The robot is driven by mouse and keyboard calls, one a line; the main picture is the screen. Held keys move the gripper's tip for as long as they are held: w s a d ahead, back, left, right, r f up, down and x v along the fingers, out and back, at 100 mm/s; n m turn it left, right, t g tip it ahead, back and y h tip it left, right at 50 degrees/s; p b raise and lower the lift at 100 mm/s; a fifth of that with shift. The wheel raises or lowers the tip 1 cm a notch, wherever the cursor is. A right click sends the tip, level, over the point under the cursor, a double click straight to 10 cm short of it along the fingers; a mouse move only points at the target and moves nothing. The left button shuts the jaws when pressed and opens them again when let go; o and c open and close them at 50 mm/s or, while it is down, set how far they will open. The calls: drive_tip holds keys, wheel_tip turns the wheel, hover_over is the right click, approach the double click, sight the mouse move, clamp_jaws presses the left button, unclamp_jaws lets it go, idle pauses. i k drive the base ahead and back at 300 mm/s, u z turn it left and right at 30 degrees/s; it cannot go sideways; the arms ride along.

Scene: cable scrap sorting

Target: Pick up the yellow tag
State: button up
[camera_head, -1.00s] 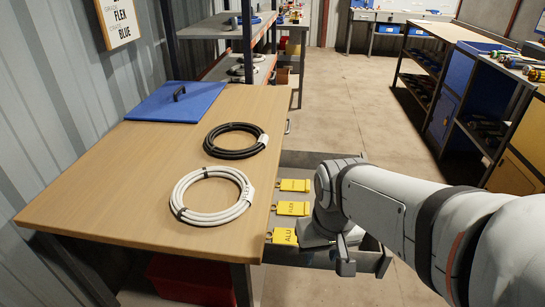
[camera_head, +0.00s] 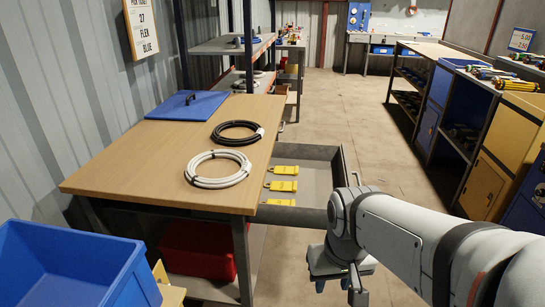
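Three yellow tags lie in a row in the open grey drawer (camera_head: 322,152) on the right side of the wooden table: a far one (camera_head: 285,170), a middle one (camera_head: 283,186) and a near one (camera_head: 279,203). Their lettering is too small to read now. My gripper (camera_head: 338,291) points down outside the drawer, to the right of and nearer than the tags. Its two fingers look spread apart, with nothing seen between them. My arm comes in from the right edge.
A white cable coil (camera_head: 218,180) and a black coil (camera_head: 237,143) lie on the table (camera_head: 150,170), with a blue lid-like panel (camera_head: 187,105) behind. A blue bin (camera_head: 70,265) stands at front left. A red bin (camera_head: 200,250) sits under the table.

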sight(277, 186)
drive_tip(key=z, duration=2.3)
drive_tip(key=i, duration=1.8)
drive_tip(key=u, duration=1.5)
drive_tip(key=k, duration=0.1)
drive_tip(key=u, duration=2.1)
drive_tip(key=i, duration=0.95)
